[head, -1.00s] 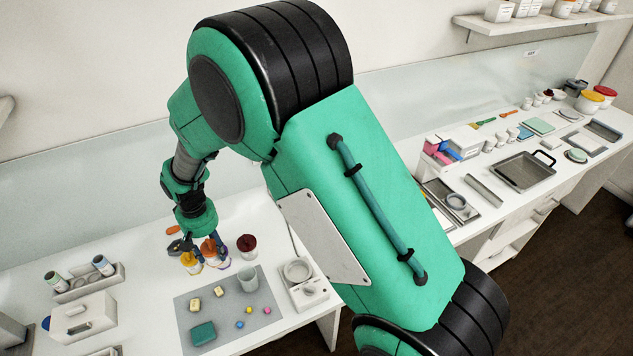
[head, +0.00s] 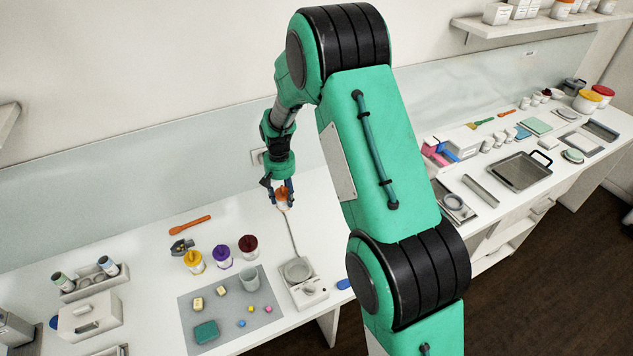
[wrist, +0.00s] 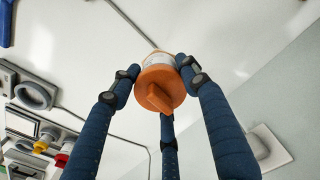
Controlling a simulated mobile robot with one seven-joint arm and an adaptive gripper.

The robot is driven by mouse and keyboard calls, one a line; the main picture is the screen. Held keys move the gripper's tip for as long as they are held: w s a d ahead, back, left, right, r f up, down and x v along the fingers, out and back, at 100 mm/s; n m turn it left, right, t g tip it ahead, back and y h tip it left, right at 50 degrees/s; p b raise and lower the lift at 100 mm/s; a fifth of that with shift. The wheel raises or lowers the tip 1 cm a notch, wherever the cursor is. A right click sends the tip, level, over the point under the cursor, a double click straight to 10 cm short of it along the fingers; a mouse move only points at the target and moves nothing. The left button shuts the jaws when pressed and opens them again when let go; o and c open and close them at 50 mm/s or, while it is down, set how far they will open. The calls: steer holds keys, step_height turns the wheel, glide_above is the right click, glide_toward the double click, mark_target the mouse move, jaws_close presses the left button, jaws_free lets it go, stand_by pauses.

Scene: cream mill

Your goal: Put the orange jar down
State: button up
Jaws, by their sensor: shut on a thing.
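My gripper (head: 281,193) is shut on the orange jar (head: 284,204), behind the scale at the back of the white table (head: 150,255). In the wrist view, the fingers of my gripper (wrist: 160,80) close around the jar's orange lid (wrist: 162,88) with its raised grip. Part of its pale body (wrist: 158,62) shows beyond the lid. The fingers hide much of the jar in the head view. I cannot tell whether its base touches the table.
The scale (head: 305,288) stands in front, its cable running by the jar. Yellow (head: 194,262), purple (head: 222,257) and dark red (head: 248,247) lidded jars stand to the left. An orange tool (head: 190,225) lies behind them. The table between that tool and my gripper is clear.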

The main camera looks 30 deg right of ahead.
steer(key=d+m+p, duration=0.2)
steer(key=d, duration=1.5)
steer(key=f, duration=0.5)
steer(key=shift+w+f+b, duration=0.2)
steer(key=shift+w+b, duration=0.1)
steer(key=shift+w, duration=0.05)
steer(key=shift+a+f, duration=0.1)
steer(key=shift+f, duration=0.05)
steer(key=shift+w, duration=0.1)
steer(key=shift+w+d+f+p, duration=0.25)
steer(key=shift+w+d, duration=0.5)
steer(key=shift+w, duration=1.8)
steer(key=shift+w+d+f+p, duration=0.25)
steer(key=shift+w+d, duration=0.45)
steer(key=shift+w, duration=1.85)
steer(key=shift+w+d+f+p, duration=0.25)
steer(key=shift+w+d, duration=0.5)
steer(key=shift+w, duration=1.8)
steer(key=shift+f+p, duration=0.4)
steer(key=shift+f, duration=1.3)
steer(key=shift+f, duration=0.2)
